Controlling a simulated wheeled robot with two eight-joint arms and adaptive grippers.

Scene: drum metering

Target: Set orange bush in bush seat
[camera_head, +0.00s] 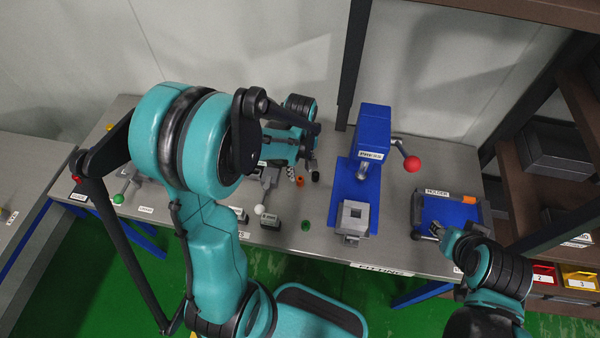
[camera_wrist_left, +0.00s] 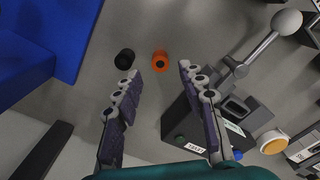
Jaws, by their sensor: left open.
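The orange bush (camera_head: 300,181) is a small ring on the grey bench, just beside my left gripper (camera_head: 303,171). In the left wrist view the orange bush (camera_wrist_left: 160,61) lies beyond and between the spread fingertips of my left gripper (camera_wrist_left: 160,76), which is open and empty. A grey block with a square recess (camera_head: 353,213) stands in front of the blue press; I cannot tell for sure whether it is the bush seat. My right gripper (camera_head: 437,231) is at the front edge of the holder tray; its jaws are too small to read.
A black bush (camera_wrist_left: 124,58) lies close beside the orange one. A green bush (camera_head: 306,225) lies near the bench front. The blue press (camera_head: 372,135) with its red-knobbed lever stands to the right. The blue holder tray (camera_head: 450,207) is further right. A grey device (camera_wrist_left: 238,108) is near the left gripper.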

